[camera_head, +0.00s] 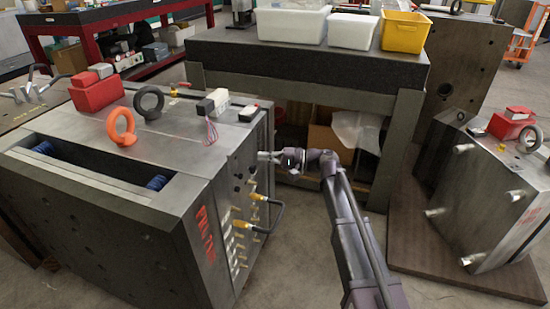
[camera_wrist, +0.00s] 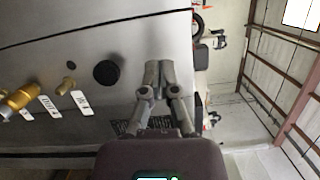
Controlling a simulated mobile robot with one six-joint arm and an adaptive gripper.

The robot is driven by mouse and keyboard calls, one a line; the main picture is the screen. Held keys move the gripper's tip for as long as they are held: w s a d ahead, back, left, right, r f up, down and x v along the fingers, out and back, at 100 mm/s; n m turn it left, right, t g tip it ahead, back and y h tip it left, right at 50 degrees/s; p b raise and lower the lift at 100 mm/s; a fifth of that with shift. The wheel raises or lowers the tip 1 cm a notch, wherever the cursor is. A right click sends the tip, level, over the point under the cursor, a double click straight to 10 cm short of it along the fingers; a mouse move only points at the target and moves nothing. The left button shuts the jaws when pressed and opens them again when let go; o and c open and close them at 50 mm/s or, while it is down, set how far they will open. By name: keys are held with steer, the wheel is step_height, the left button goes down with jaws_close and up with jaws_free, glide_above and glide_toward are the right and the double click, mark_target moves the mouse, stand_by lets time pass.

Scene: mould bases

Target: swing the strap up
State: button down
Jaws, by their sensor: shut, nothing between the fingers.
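The large steel mould base (camera_head: 150,150) stands at the left in the head view. Its side face, with brass fittings and labels, fills much of the left of the wrist view (camera_wrist: 60,60). My gripper (camera_head: 264,156) is at the upper right end of that face. In the wrist view my gripper (camera_wrist: 159,66) has its fingertips together, with nothing between them, in front of the face near its edge. I cannot tell whether they touch it. A dark round spot (camera_wrist: 107,72) is left of the fingers. I cannot make out the strap clearly; my gripper may hide it.
A granite-topped table (camera_head: 310,62) with bins stands behind. A second mould (camera_head: 500,185) rests on a wooden board at the right.

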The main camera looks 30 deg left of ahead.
mark_target(241, 155)
steer(key=x, duration=0.4)
steer(key=shift+a, duration=0.15)
steer(key=shift+s+d+r, duration=0.1)
steer(key=shift+s+d, duration=0.15)
steer(key=shift+s, duration=0.75)
steer(key=shift+s+d+r, duration=0.1)
steer(key=shift+s+d, duration=0.15)
steer(key=shift+s, duration=0.75)
